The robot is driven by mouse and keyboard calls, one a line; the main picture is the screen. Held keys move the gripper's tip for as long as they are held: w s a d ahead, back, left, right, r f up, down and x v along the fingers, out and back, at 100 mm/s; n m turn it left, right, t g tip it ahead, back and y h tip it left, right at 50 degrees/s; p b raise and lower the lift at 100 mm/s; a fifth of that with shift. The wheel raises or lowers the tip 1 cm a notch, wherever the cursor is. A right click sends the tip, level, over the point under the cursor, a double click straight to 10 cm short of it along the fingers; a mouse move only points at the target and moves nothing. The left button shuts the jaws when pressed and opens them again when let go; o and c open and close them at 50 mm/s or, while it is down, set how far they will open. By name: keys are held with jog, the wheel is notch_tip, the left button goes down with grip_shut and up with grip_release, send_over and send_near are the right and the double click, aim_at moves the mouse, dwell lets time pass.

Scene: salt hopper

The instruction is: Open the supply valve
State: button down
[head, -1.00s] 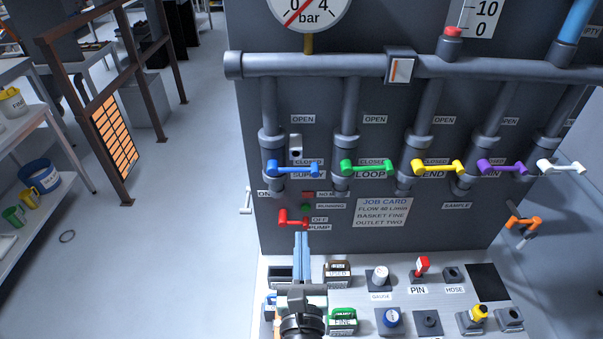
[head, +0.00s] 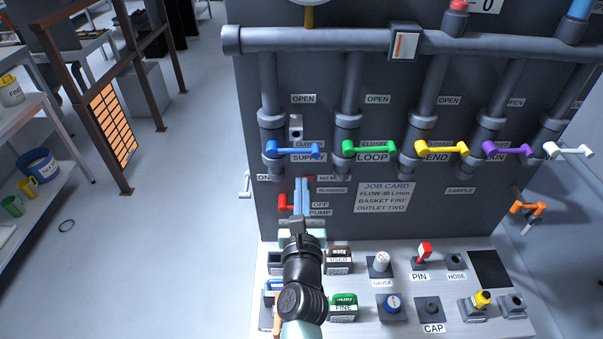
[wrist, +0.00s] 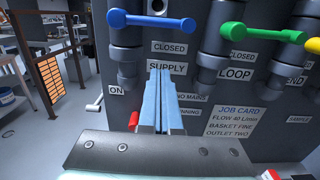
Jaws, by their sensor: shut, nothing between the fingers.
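The supply valve has a blue lever (head: 292,149) on the leftmost pipe, lying level across it beside the CLOSED label and above the SUPPLY label (head: 309,158). In the wrist view the blue lever (wrist: 150,21) is at the top, above the fingers. My gripper (head: 301,182) is shut and empty, its pale blue fingers together and pointing up at the panel below the lever. The fingers (wrist: 159,72) look apart from the lever, with their tips over the lower edge of the SUPPLY label area.
Green (head: 369,148), yellow (head: 441,148), purple (head: 507,149) and white levers (head: 568,150) stand in a row to the right. A red pump lever (head: 291,201) is just left of my fingers. The bench (head: 390,325) below holds several small parts. A job card (head: 387,197) hangs right.

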jog(key=r+p, duration=0.1)
jog(key=w+r+p, duration=0.1)
jog(key=r+p, duration=0.1)
jog(key=r, duration=0.1)
jog(key=shift+w, duration=0.4)
jog(key=shift+d, duration=0.2)
jog(key=shift+a+r+n+b, duration=0.15)
jog(key=shift+n+b, duration=0.3)
jog(key=shift+n, duration=0.05)
